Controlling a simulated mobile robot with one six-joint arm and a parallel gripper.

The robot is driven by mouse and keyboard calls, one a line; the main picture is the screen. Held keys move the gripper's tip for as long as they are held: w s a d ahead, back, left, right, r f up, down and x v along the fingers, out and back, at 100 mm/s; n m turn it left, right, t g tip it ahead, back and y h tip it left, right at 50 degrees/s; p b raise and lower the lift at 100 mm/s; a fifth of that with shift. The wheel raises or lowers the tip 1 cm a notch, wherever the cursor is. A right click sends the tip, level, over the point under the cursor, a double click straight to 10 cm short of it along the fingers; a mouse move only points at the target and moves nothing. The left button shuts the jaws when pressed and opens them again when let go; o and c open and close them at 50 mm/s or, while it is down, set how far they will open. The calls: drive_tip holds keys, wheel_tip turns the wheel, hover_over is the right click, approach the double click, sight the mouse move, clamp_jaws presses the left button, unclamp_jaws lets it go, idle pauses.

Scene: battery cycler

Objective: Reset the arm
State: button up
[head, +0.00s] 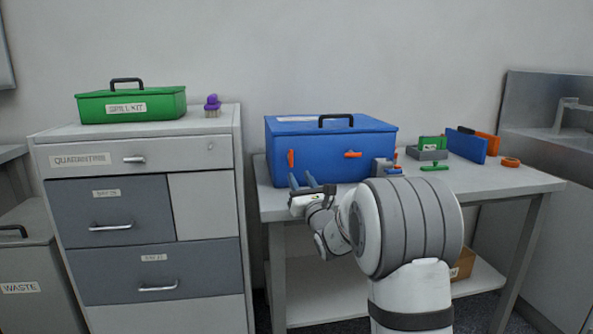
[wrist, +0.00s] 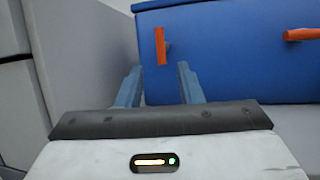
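My gripper (head: 302,180) is at the front left of the blue box (head: 335,160), above the table's front left edge. In the wrist view my gripper (wrist: 159,68) has its two blue-grey fingers apart with nothing between them. The blue box (wrist: 230,60) fills the upper right of that view, and one of its orange latches (wrist: 161,46) shows just beyond the fingertips. I cannot tell how far the fingertips are from the box. My arm reaches in from the lower right of the head view.
The table (head: 500,180) also holds a blue panel (head: 467,145), an orange ring (head: 510,162) and green parts (head: 434,167). A drawer cabinet (head: 150,245) with a green spill kit (head: 132,104) and a purple-handled brush (head: 212,103) stands left, beside a waste bin (head: 30,265).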

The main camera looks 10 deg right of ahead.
drive_tip(key=shift+s+f, duration=0.15)
drive_tip(key=shift+s, duration=0.2)
drive_tip(key=s+a+r+n+g+y+p, duration=0.6)
drive_tip(key=s+a+r+n+y+p, duration=0.25)
drive_tip(key=a+n, duration=0.2)
drive_tip(key=s+a+r+n+g+p, duration=0.1)
drive_tip(key=s+a+n+g+p, duration=0.25)
drive_tip(key=s+n+g, duration=0.2)
drive_tip(key=s+a+r+n+g+p, duration=0.2)
drive_tip(key=s+n+g+p, duration=0.2)
drive_tip(key=s, duration=0.3)
drive_tip(key=s+d+n+g+h+p, duration=0.1)
drive_tip(key=s+n+g+h+p, duration=0.1)
drive_tip(key=s+n+h+p, duration=0.3)
drive_tip(key=s+d+n+g+p, duration=0.2)
drive_tip(key=s+p, duration=0.2)
drive_tip(key=s, duration=0.4)
drive_tip(key=s+d+r+n+h+p, duration=0.4)
drive_tip(key=s+d+n+h+p, duration=0.3)
drive_tip(key=d, duration=0.5)
drive_tip(key=shift+s+r+h+p, duration=0.35)
drive_tip(key=shift+s+h+p, duration=0.15)
drive_tip(key=shift+s, duration=0.35)
